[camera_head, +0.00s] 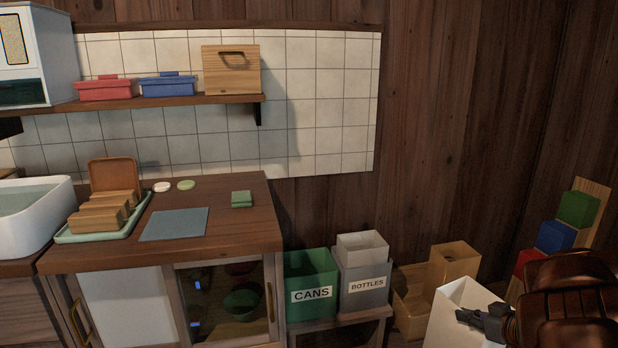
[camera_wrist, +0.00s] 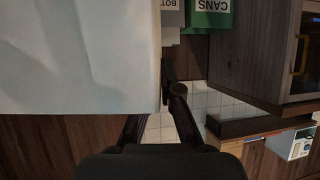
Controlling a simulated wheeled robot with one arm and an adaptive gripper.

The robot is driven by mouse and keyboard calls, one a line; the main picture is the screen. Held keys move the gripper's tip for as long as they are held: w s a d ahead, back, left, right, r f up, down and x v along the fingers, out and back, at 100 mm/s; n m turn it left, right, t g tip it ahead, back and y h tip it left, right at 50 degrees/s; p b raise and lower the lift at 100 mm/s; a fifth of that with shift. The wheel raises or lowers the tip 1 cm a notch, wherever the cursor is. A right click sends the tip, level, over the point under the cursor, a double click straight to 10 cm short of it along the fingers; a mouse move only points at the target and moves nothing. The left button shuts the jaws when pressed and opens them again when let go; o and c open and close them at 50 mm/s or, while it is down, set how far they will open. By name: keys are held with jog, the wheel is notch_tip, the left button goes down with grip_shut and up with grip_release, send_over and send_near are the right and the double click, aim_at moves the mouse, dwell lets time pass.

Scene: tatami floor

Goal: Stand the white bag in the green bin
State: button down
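A white open-topped bag (camera_head: 452,318) is at the lower right of the head view, its lower part cut off by the frame. My gripper (camera_head: 468,317) is at the bag's upper edge, its fingers closed together on the wall. In the wrist view the white bag (camera_wrist: 75,60) fills the upper left, and my gripper (camera_wrist: 170,92) is pinched at its side edge. The green bin (camera_head: 314,284), labelled CANS, stands on a low stand left of the bag. It also shows upside down in the wrist view (camera_wrist: 208,20). Its inside looks empty, though its floor is hidden.
A grey bin (camera_head: 364,287) labelled BOTTLES, with another white container (camera_head: 362,247) in it, stands right against the green bin. Wooden boxes (camera_head: 453,262) stand between it and my bag. A wooden counter (camera_head: 255,240) rises left of the green bin.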

jog(key=shift+w+a, duration=0.3)
jog(key=shift+w, duration=0.35)
jog(key=w+a+f+m+h+b, duration=0.2)
jog(key=w+a+b, duration=0.1)
jog(key=w+a, duration=0.5)
jog(key=a+f+m+t+h+b, duration=0.1)
jog(key=a+f+m+h+b, duration=0.3)
jog(key=a, duration=0.7)
notch_tip(320, 180, up, 34)
jog(key=n+y+p, duration=0.1)
jog(key=p, duration=3.5)
jog(key=v, duration=0.6)
jog(key=shift+a, duration=0.2)
